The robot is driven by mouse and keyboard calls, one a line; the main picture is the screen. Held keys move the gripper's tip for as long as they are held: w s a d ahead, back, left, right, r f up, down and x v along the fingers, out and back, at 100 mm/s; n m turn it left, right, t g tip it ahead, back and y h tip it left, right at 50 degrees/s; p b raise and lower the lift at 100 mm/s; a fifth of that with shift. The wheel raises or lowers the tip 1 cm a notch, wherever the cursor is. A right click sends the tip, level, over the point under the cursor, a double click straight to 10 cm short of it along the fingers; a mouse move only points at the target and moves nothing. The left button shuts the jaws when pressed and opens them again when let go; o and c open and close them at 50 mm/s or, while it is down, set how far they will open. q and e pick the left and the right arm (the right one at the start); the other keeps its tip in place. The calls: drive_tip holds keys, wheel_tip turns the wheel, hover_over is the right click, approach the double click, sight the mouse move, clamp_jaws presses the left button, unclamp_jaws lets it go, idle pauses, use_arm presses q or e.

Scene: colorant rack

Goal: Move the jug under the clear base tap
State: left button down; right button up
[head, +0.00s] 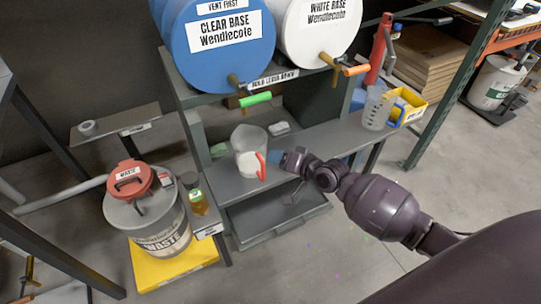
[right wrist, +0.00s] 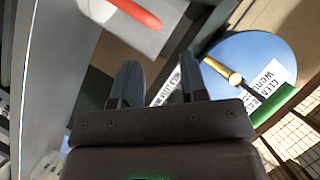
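A pale translucent jug (head: 247,140) with a red handle (head: 261,166) stands upright on the grey shelf below the blue clear base drum (head: 214,52). The clear base tap (head: 236,83) with its green lever (head: 255,99) hangs above it; I cannot tell whether the jug is exactly under the spout. My right gripper (head: 279,158) is just right of the handle. In the right wrist view the gripper (right wrist: 157,70) is open and empty, its fingers apart, with the red handle (right wrist: 134,12) beyond the fingertips. My left gripper is not in view.
A white base drum (head: 318,30) with an orange-lever tap (head: 355,70) stands beside the blue drum. A clear graduated jug (head: 377,110) and a yellow bin (head: 411,103) are at the shelf's right. A waste bucket (head: 150,222) and an amber bottle (head: 198,203) are at left.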

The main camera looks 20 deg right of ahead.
use_arm(q)
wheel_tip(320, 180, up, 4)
drive_tip(key=p, duration=0.5)
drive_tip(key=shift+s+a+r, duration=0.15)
use_arm(e)
drive_tip(key=s+d+f+n+g+h, duration=0.1)
drive_tip(key=s+n+h, duration=0.5)
drive_tip(key=s, duration=2.4)
drive_tip(key=shift+s+d+f+n+g, duration=0.3)
drive_tip(key=shift+d+f+g, duration=0.1)
drive_tip(key=shift+w+r, duration=0.15)
drive_tip(key=shift+w, duration=0.05)
